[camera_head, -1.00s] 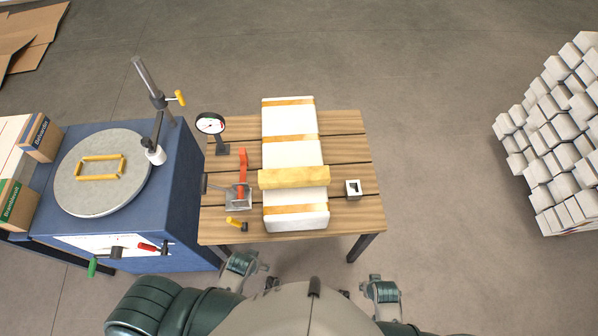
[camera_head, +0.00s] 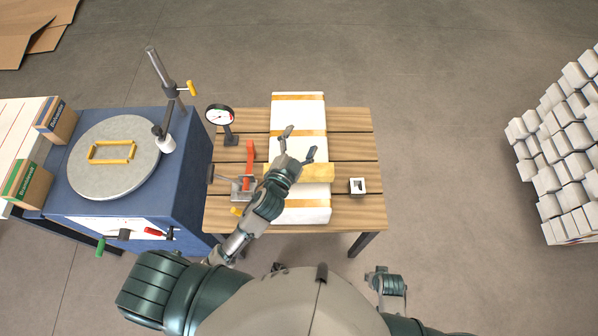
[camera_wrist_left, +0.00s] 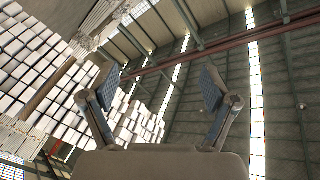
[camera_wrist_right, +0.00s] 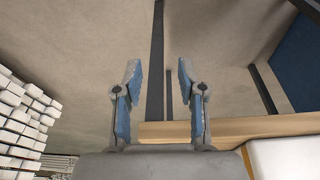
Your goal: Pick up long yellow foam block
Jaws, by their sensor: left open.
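The long yellow foam block (camera_head: 318,173) lies crosswise on top of a white block with golden bands (camera_head: 304,205) on the wooden table. My left arm covers its left part. My left gripper (camera_head: 300,142) is open and empty, in front of the foam block's left part in the picture, its fingers spread and pointing away from me. In the left wrist view the open fingers (camera_wrist_left: 160,88) face the far hall and no block shows between them. My right gripper (camera_head: 385,272) is low beside the table's front right. In the right wrist view its fingers (camera_wrist_right: 157,85) stand apart and empty.
On the wooden table (camera_head: 355,212) are a dial gauge (camera_head: 220,118), a red-handled clamp (camera_head: 248,165) and a small square metal part (camera_head: 357,186). A blue bench with a round plate (camera_head: 120,180) stands left. Stacked white blocks (camera_head: 565,160) stand far right.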

